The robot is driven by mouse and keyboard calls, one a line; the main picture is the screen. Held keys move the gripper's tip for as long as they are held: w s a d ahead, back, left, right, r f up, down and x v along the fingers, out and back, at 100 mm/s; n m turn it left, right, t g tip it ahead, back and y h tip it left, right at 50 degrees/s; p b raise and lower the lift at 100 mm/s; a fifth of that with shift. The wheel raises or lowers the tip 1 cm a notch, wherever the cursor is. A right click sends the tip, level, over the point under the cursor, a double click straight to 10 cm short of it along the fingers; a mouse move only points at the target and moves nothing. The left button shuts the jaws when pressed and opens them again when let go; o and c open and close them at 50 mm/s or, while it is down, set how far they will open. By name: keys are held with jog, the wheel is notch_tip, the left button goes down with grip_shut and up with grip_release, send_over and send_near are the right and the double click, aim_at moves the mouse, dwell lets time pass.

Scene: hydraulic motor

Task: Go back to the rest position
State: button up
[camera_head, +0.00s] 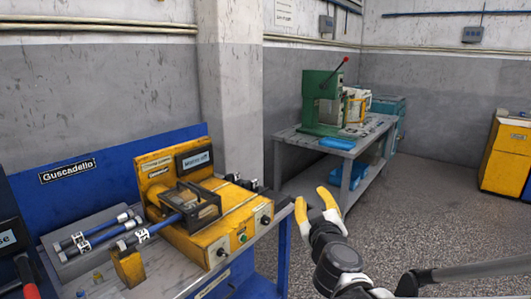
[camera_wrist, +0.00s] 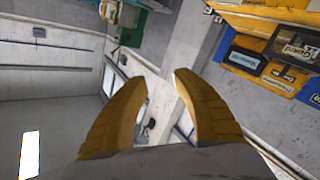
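My gripper (camera_head: 316,204) is at the middle right of the head view, with its yellow fingers pointing up. Its fingers are apart, with nothing between them. In the wrist view my gripper (camera_wrist: 162,88) also shows a clear gap between the two fingertips. It is in free air to the right of the workbench (camera_head: 180,278), clear of the yellow machine (camera_head: 215,225) on it. The wrist view looks out over the room at a slant, with wall, ceiling and the yellow machine's panel (camera_wrist: 285,50) at its upper right.
Blue hoses (camera_head: 95,232) with metal ends lie on the left of the workbench. Behind stands a grey table (camera_head: 335,143) with a green press (camera_head: 318,100) and a blue tray (camera_head: 338,143). A yellow cabinet (camera_head: 505,155) stands at the far right. The floor (camera_head: 430,190) between is clear.

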jog(key=s+d+m+g+h, duration=0.3)
jog(key=s+d+m, duration=0.1)
jog(key=s+d, duration=0.4)
jog(key=s+f+m+g+y, duration=0.1)
jog(key=s+f+g, duration=0.2)
jog(key=s, duration=0.6)
jog(key=s+f+g+y, duration=0.2)
jog(key=s+f+g, duration=0.2)
jog(key=s+f, duration=0.4)
jog(key=s, duration=0.2)
jog(key=shift+s+a+m, duration=0.3)
jog(key=shift+a+m, duration=0.1)
jog(key=shift+f, duration=0.1)
